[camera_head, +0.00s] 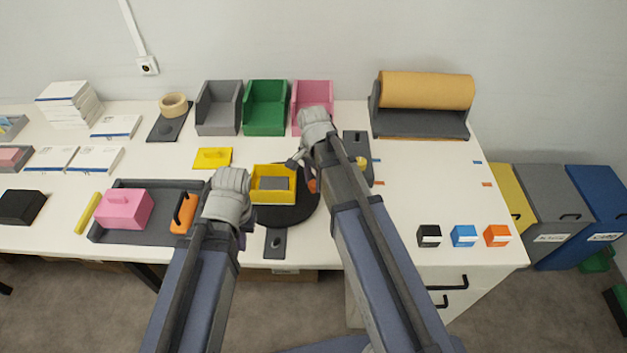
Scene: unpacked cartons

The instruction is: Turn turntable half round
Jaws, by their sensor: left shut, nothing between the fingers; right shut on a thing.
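The turntable (296,213) is a black disc near the front edge of the table, partly hidden by my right arm. A yellow bin (273,198) with a dark grey block (275,183) inside stands on it. An orange knob (312,186) shows at the disc's right side, mostly behind my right arm. My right gripper (308,178) is at this side and shut on the knob, though the contact is largely hidden. My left gripper (246,224) is shut and empty at the disc's left edge, mostly hidden by its own wrist.
A grey tray (137,228) with a pink block and an orange-handled item lies left. Grey, green and pink bins (265,108) stand behind. A paper roll (426,90) is back right; small boxes (464,236) stand front right. The table between them is mostly clear.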

